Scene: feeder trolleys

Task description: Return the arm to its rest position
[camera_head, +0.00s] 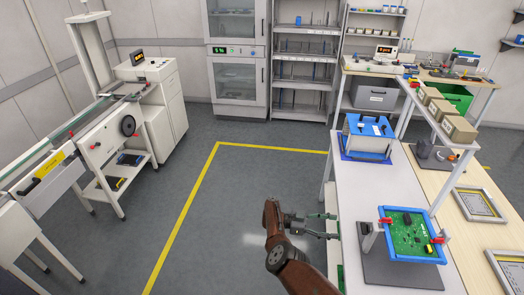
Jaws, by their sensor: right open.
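My right arm comes in from the bottom, brown and bent. Its right gripper (322,226) is open and points to the right, at the left edge of the white table (365,200). I see nothing between its fingers. A green circuit board in a blue frame (411,234) stands on a dark base on that table, to the right of the gripper and apart from it. My left gripper is not in view.
A blue box-like fixture (368,134) stands farther back on the table. A wooden bench (470,200) with boxes adjoins on the right. A conveyor machine (95,135) stands at left. Grey floor with a yellow line (185,215) is clear between.

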